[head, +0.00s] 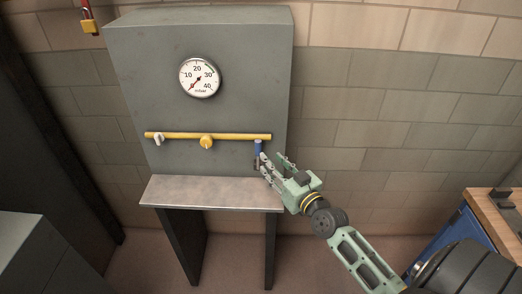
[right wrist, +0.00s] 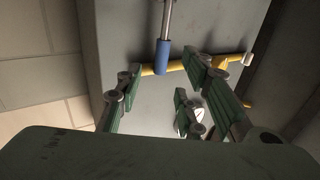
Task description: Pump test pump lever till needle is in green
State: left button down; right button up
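A grey test cabinet (head: 240,105) carries a round white pressure gauge (head: 199,77). Its needle seems to point to the lower left, at the low end; I cannot make out a green band. A lever with a blue grip (head: 258,147) stands at the right end of the yellow pipe (head: 225,136). In the right wrist view the blue grip (right wrist: 162,57) sits on a metal rod, ahead of and between my spread fingers. My right gripper (head: 273,161) is open and empty, close to the grip; contact cannot be told. My left gripper is not in view.
A yellow knob (head: 206,142) and a small pale lever (head: 159,139) are on the pipe. A metal shelf (head: 210,193) juts out below. A blue cabinet with a wooden top (head: 482,212) stands at the right. A padlock (head: 88,23) hangs at upper left.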

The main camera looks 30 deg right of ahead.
aim_at(260, 149)
jog(key=w, duration=0.7)
jog(key=shift+w+a+p, duration=0.1)
jog(key=shift+w+p, duration=0.15)
jog(key=shift+p, duration=0.15)
jog(key=shift+c, duration=0.4)
grip_shut()
